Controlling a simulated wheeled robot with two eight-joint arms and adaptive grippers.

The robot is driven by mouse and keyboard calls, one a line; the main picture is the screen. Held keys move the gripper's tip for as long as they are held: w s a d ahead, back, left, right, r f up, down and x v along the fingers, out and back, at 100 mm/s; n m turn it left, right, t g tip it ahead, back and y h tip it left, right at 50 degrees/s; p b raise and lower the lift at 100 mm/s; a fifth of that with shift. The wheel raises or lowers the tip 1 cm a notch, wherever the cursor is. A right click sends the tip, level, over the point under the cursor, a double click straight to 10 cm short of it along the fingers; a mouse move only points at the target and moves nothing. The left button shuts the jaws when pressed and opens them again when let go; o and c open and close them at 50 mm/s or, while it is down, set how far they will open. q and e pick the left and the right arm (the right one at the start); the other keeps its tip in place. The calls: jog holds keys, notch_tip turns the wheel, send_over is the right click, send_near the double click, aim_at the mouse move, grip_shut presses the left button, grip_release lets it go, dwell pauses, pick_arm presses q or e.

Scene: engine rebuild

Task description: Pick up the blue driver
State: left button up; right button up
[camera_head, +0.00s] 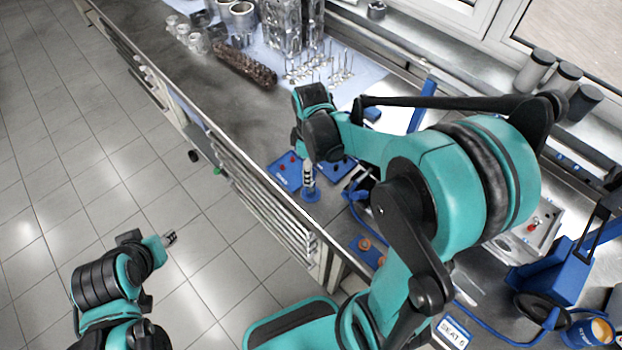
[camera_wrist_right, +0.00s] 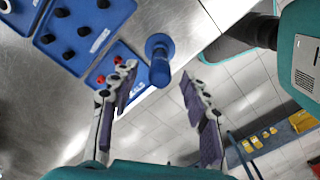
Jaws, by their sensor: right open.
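The blue driver (camera_wrist_right: 159,60), a short blue cylinder with a wide round end, stands on the metal bench near its front edge in the right wrist view. In the head view its blue round part (camera_head: 311,196) shows just below my right gripper (camera_head: 308,178). My right gripper (camera_wrist_right: 157,80) is open, with one finger on each side of the driver's line and no visible contact. My left gripper (camera_head: 170,239) hangs over the floor at lower left, away from the bench. Its fingers are too small to read.
Blue trays with black knobs (camera_wrist_right: 85,30) and red knobs (camera_wrist_right: 112,68) lie close beside the driver. In the head view, a brown camshaft (camera_head: 245,68), engine parts and upright valves stand farther back. A blue tool (camera_head: 553,268) is at right.

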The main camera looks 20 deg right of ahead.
notch_tip(320, 180, down, 6)
jog(key=shift+f+b, duration=0.1)
jog(key=shift+b, duration=0.85)
grip_shut()
